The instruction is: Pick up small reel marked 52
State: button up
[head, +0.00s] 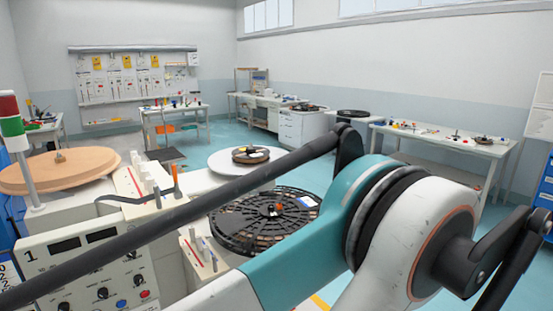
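No number 52 can be read on any reel from here. A small brown and dark reel (250,155) with a light label lies flat on a white round platter (218,158) in the middle of the head view, beyond my arm. Another small reel (483,140) lies on the right-hand table. A dark reel (304,107) sits on the far white cabinet. My arm crosses the foreground from lower left to right and covers part of the scene. My gripper is not in view.
A large black reel (262,222) lies on the near station, partly behind my arm. A wooden disc (58,169) and a control panel (85,270) stand at left. A white table (440,145) stands at right. Teal floor (225,135) is open beyond the stations.

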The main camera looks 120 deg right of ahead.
aim_at(244, 156)
jog(key=z, duration=2.35)
